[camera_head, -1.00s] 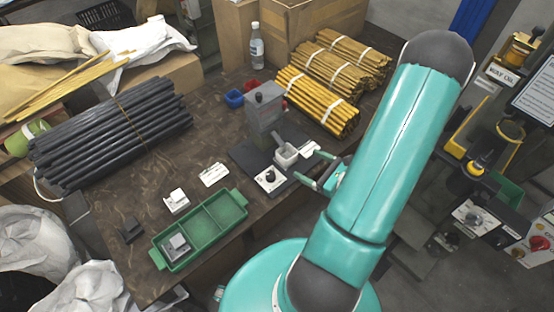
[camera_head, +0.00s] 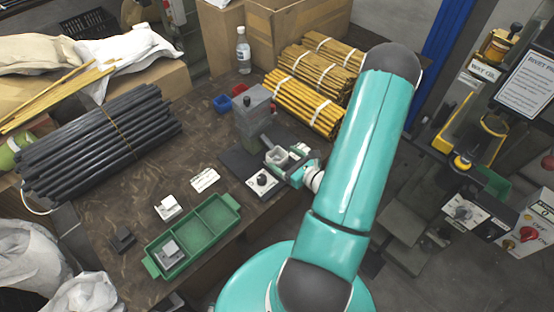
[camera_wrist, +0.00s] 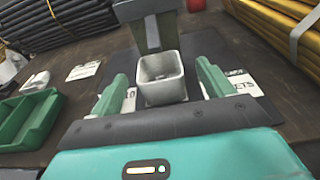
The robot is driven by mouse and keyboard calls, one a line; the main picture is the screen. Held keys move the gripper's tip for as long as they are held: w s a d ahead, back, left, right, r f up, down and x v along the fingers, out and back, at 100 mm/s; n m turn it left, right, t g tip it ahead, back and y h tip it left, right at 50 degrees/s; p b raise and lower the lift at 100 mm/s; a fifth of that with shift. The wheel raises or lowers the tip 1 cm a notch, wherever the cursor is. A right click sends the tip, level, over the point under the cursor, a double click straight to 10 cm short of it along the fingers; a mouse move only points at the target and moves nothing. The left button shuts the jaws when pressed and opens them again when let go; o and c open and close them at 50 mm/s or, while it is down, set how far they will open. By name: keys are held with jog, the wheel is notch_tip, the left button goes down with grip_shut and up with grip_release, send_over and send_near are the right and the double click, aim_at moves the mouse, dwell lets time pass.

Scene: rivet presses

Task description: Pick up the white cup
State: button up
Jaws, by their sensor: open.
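The white cup (camera_wrist: 161,78) is a small squarish, pale grey-white cup standing upright at the foot of the grey rivet press (camera_head: 252,112). It also shows in the head view (camera_head: 277,156). My gripper (camera_wrist: 161,85) is open, with one green finger on the left of the cup and one on the right. The cup lies between the fingers, with visible gaps on both sides. In the head view my gripper (camera_head: 285,160) reaches the cup from the right and partly hides it.
The press stands directly behind the cup. A black-knobbed control box (camera_head: 262,182) is in front. A green tray (camera_head: 198,238), white blocks and a label lie to the left. Bundled yellow rods (camera_head: 305,105) and dark rods (camera_head: 100,140) lie further back.

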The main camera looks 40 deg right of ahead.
aim_at(272, 151)
jog(key=shift+w+a+f, duration=0.1)
jog(key=shift+w+f, duration=0.1)
jog(key=shift+w, duration=0.8)
jog(key=shift+w+f, duration=0.15)
jog(key=shift+w, duration=0.8)
jog(key=c, duration=1.1)
